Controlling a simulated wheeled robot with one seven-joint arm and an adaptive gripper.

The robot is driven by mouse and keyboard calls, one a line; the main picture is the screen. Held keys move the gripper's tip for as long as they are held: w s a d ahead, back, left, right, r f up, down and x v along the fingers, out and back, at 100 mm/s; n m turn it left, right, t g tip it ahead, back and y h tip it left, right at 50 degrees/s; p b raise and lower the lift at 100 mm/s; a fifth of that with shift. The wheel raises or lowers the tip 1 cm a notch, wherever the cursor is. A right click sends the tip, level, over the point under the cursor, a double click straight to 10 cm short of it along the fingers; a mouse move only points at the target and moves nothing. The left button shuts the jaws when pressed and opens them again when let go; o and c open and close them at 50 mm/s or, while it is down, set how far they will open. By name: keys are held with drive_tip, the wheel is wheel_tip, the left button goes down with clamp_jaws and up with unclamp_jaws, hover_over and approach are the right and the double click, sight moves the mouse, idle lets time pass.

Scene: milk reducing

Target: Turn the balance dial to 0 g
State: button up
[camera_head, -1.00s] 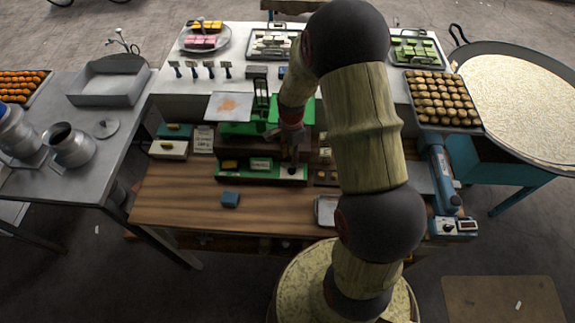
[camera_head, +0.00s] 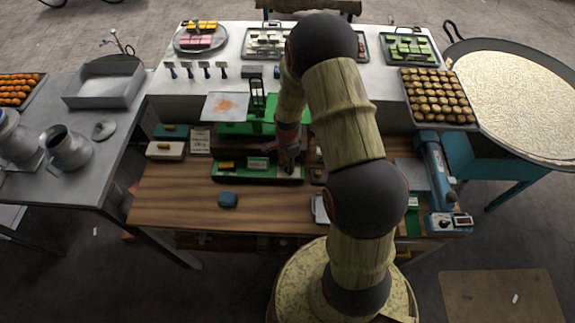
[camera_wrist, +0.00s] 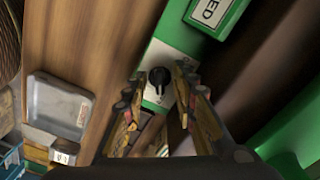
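The balance is a green machine (camera_head: 225,171) on the wooden bench, with a flat pan (camera_head: 227,106) above it. Its black dial (camera_wrist: 158,78) sits on a pale plate on the green front panel; in the head view my gripper mostly covers it. My gripper (camera_wrist: 161,72) is open over the dial, one finger on each side, with gaps visible between fingers and knob. It also shows in the head view (camera_head: 289,164), pointing down at the panel's right end. A label ending in "ED" (camera_wrist: 211,12) is beside the dial. I cannot read the dial's setting.
A blue block (camera_head: 228,200) lies on the bench in front of the balance. A small metal tray (camera_wrist: 58,106) lies to the right in the head view. A blue device (camera_head: 438,175) stands at the bench's right end. Bare wood lies around the blue block.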

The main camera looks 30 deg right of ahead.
drive_tip(key=shift+c, duration=0.7)
clamp_jaws()
drive_tip(key=shift+n, duration=0.3)
drive_tip(key=n+b, duration=0.3)
drive_tip(key=n, duration=0.2)
drive_tip(key=shift+s, duration=0.15)
drive_tip(key=n+b, duration=0.1)
drive_tip(key=n, duration=0.4)
drive_tip(key=shift+d+n+b, duration=0.1)
drive_tip(key=shift+n+b, duration=0.25)
drive_tip(key=shift+n, duration=0.05)
drive_tip(key=n+b, duration=0.1)
drive_tip(key=n, duration=0.5)
drive_tip(key=shift+s+d+b, duration=0.1)
drive_tip(key=shift+d+b, duration=0.05)
drive_tip(key=shift+b, duration=0.15)
drive_tip(key=n+b, duration=0.1)
drive_tip(key=n, duration=0.5)
drive_tip(key=shift+d, duration=0.1)
drive_tip(key=shift+n, duration=0.4)
